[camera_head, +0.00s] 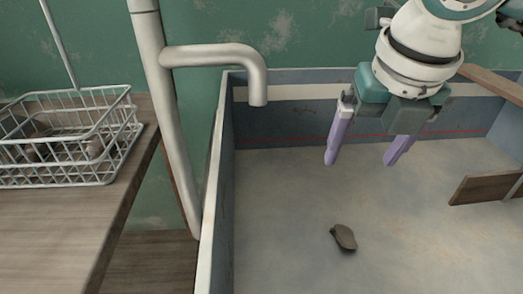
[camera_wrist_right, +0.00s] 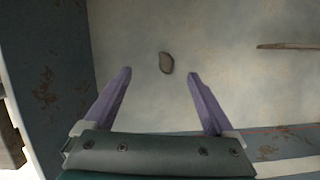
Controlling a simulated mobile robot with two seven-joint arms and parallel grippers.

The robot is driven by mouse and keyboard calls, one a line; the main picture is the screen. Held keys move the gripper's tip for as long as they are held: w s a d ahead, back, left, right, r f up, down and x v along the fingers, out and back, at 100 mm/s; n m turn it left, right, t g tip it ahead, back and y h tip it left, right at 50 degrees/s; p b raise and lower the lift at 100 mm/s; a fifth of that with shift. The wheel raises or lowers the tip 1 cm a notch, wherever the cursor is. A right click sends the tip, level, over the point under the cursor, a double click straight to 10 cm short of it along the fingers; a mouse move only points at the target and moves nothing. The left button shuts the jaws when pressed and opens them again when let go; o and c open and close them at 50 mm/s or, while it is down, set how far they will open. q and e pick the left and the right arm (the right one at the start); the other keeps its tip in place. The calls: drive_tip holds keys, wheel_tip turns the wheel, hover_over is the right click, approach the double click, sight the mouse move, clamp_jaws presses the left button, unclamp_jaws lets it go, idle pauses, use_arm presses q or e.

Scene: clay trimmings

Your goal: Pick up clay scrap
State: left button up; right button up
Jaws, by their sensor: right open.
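A small dark grey clay scrap (camera_head: 344,238) lies on the pale floor of a blue-walled bin. It also shows in the right wrist view (camera_wrist_right: 166,63), beyond and between the fingertips. My right gripper (camera_head: 362,163) is open and empty, with its two purple fingers (camera_wrist_right: 160,73) pointing down into the bin. It hangs above the bin floor near the far wall, apart from the scrap. My left gripper is in neither view.
The bin's left wall (camera_head: 210,190) rises beside a pale pipe (camera_head: 170,120) with a bent spout. A wooden board (camera_head: 485,188) stands at the right. A wire basket (camera_head: 70,140) sits on a wooden counter (camera_head: 60,225) at left. The floor around the scrap is clear.

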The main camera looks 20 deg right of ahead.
wheel_tip(320, 180, down, 3)
drive_tip(key=b, duration=1)
hover_over(346, 234)
drive_tip(key=a, duration=0.1)
drive_tip(key=f, duration=1.1)
drive_tip(key=shift+s+f, duration=0.1)
drive_tip(key=shift+s, duration=0.3)
drive_tip(key=f, duration=0.2)
drive_tip(key=d+f+b, duration=0.1)
drive_tip(key=f, duration=0.1)
drive_tip(key=shift+w+f, duration=0.15)
drive_tip(key=shift+f, duration=0.15)
drive_tip(key=shift+w+f+b, duration=0.2)
drive_tip(key=shift+f+b, duration=0.15)
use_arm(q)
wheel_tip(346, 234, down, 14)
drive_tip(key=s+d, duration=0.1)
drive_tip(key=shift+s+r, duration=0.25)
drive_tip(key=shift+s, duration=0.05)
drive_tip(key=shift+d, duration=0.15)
use_arm(e)
clamp_jaws()
